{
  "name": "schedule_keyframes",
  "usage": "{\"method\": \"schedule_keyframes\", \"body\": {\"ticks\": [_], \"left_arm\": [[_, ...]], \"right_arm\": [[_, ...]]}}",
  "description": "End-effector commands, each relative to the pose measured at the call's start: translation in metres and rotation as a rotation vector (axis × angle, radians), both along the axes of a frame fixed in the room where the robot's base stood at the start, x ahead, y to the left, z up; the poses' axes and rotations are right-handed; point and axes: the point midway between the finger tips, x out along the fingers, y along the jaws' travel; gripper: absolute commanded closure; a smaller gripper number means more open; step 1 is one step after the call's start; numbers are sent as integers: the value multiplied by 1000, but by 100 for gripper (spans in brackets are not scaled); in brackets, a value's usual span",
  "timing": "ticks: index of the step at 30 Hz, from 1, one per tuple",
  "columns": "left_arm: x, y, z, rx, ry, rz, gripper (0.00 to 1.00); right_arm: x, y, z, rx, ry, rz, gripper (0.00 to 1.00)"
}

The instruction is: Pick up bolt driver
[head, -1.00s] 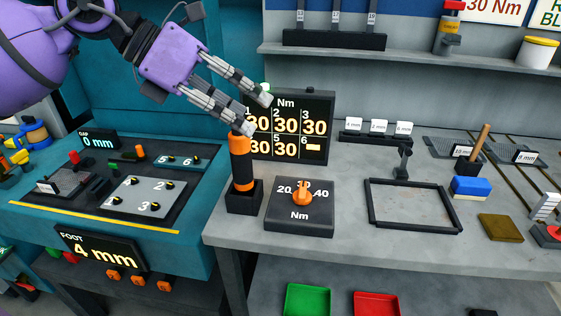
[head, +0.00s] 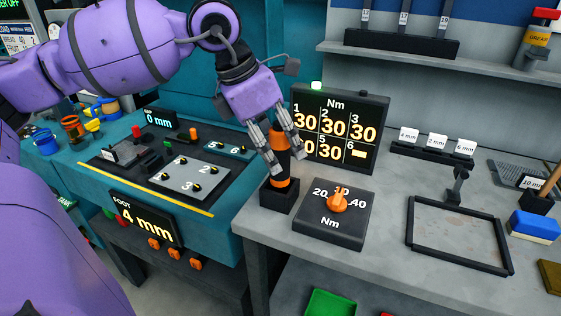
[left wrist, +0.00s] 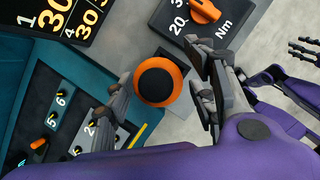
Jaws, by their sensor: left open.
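The bolt driver (head: 281,166), black with orange bands, stands upright in a black square holder (head: 279,196) at the bench's left front corner. My left gripper (head: 289,163) is open, with its fingers pointing down on either side of the driver's upper part. In the left wrist view the driver's round orange-rimmed top (left wrist: 155,82) lies between the two spread fingers (left wrist: 158,62). I cannot tell if either finger touches it. My right gripper (left wrist: 304,52) shows small at the right edge of the left wrist view, and its opening is unclear.
A torque dial box (head: 320,232) with an orange knob sits just right of the holder. A black display (head: 381,106) reading 30 stands close behind. An empty black frame (head: 411,222) lies farther right.

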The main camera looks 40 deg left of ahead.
Motion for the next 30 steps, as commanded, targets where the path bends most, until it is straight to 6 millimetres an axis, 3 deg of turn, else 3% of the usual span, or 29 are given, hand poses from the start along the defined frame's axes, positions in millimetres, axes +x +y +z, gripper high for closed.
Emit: {"method": "schedule_keyframes", "body": {"ticks": [3,11,22,30], "left_arm": [[4,-2,-12,1,1,-1,49],[5,-3,-12,0,-2,-1,49],[5,-3,-13,0,-1,-1,97],[5,-3,-12,-1,-4,-1,100]], "right_arm": [[-1,0,-4,-1,3,2,60],[5,1,-1,0,-8,4,60],[6,1,-1,0,-10,4,60],[5,0,-2,-1,-7,3,60]]}}
